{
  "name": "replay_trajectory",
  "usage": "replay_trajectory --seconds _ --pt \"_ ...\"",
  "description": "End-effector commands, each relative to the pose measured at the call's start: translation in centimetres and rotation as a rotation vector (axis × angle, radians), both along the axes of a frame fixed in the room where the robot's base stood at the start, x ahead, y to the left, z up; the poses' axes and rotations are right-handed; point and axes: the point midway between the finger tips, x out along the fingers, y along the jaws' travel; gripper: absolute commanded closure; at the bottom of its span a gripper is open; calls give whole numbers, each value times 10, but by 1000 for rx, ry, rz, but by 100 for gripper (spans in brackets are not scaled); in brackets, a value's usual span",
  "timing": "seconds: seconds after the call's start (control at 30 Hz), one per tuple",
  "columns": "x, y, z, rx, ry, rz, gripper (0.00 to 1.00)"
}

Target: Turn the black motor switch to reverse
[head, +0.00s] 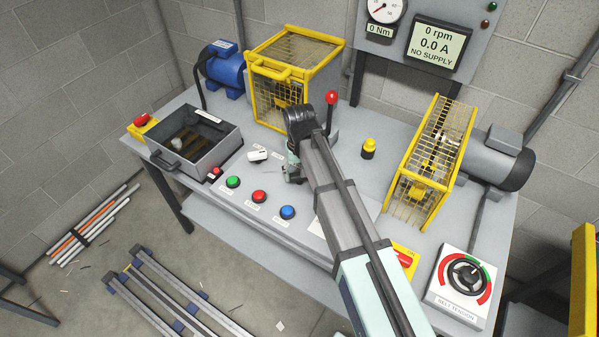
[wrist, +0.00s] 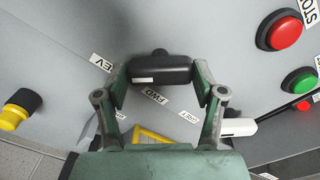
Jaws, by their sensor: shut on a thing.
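The black motor switch (wrist: 160,66) is a dark bar knob with a small white mark at its left end, seen in the wrist view. My gripper (wrist: 160,82) has a finger at each end of the knob and is shut on it. A partly covered label ending in "EV" (wrist: 101,62) is left of the knob, and an "FWD" label (wrist: 155,95) is just below it. In the head view my gripper (head: 293,170) is down at the panel and hides the switch.
Green (head: 233,182), red (head: 259,196) and blue (head: 288,212) buttons line the bench front. A white handle (head: 258,155) is close left of my gripper. A red-knobbed lever (head: 331,110) stands behind my arm. The display (head: 438,45) reads 0 rpm, 0.0 A, NO SUPPLY.

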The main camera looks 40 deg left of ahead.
Motion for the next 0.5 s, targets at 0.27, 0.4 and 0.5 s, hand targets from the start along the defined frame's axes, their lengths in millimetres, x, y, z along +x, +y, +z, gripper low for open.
replay_trajectory --seconds 0.27,0.4,0.5 --pt "0 -1 -1 -1 1 -2 6" --pt "0 0 0 -1 1 -1 6" --pt "0 0 0 -1 1 -1 6"
